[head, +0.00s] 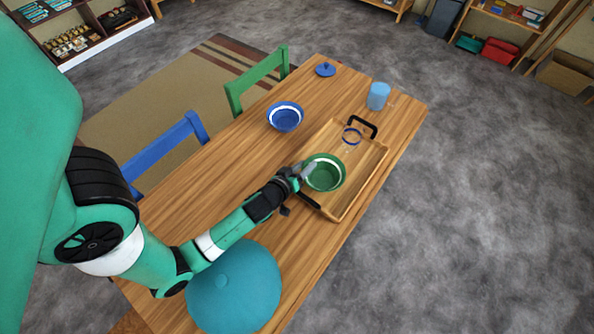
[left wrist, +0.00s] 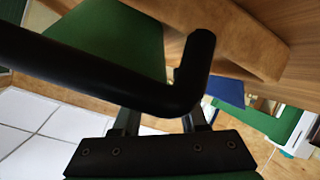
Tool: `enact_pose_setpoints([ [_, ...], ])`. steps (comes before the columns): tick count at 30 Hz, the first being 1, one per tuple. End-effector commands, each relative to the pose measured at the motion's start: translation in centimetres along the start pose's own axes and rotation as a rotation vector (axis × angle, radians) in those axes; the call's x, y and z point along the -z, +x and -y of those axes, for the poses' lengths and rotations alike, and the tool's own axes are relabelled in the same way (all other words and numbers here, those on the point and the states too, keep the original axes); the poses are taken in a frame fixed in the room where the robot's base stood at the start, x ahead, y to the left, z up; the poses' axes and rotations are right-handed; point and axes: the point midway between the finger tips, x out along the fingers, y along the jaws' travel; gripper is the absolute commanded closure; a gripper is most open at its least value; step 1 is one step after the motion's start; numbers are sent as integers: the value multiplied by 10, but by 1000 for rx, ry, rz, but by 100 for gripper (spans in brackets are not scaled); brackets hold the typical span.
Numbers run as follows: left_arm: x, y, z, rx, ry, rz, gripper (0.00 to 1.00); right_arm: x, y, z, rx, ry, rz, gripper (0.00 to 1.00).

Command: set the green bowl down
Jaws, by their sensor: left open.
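The green bowl (head: 326,183) is upright at the near end of the wooden tray (head: 345,204), close to its left side. Whether its base rests fully on the tray is hard to tell from above. My left gripper (head: 304,173) is at the bowl's left rim, with its jaws open. In the left wrist view the gripper's fingers (left wrist: 163,121) are spread behind a black bar that looks like the tray handle (left wrist: 110,78). A green surface there, perhaps the bowl (left wrist: 110,38), fills the upper left. My right gripper is not in view.
A blue bowl (head: 285,116), blue cup (head: 378,96) and blue lid (head: 325,69) are on the table (head: 215,170). A teal dome-shaped object (head: 234,290) is at the near end. Chairs line the left side.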

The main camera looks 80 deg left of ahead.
Motion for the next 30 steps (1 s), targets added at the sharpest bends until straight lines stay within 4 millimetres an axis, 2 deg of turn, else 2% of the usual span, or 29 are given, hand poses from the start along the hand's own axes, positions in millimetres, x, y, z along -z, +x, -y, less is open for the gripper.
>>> enact_pose_setpoints([
  [9, -2, -72, 0, -3, 6, 6, 58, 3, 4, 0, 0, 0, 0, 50],
  [15, -2, -106, 0, -2, 5, 5, 58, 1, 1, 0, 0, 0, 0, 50],
  [19, 0, -114, 0, 0, 2, 0, 58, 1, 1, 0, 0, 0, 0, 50],
  [30, 0, -115, 0, 1, 1, -1, 58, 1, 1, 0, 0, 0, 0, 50],
])
